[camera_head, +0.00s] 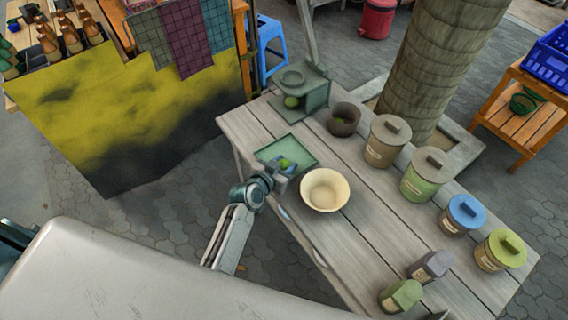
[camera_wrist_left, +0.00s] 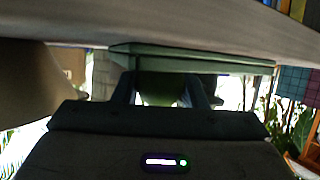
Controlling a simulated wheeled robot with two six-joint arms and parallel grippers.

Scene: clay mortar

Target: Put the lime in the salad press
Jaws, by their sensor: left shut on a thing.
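The lime (camera_head: 284,163) is a small green fruit over the green tray (camera_head: 302,143) on the table. My left gripper (camera_head: 280,167) is shut on the lime at the tray's near side. The left wrist view shows the lime (camera_wrist_left: 158,90) as a dark green shape between the two fingers, with the tray's edge (camera_wrist_left: 190,57) close by. I cannot tell whether the lime touches the tray. The salad press (camera_head: 312,87) is a grey-green frame with a round top, standing at the table's far left corner. A green round thing (camera_head: 291,102) shows inside it. My right gripper is not in view.
A cream bowl (camera_head: 325,190) stands just right of my left gripper. A dark pot (camera_head: 343,119) stands right of the press. Several lidded canisters, including a tan one (camera_head: 384,143), line the right side. Bare planks (camera_head: 385,215) lie between the bowl and the canisters.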

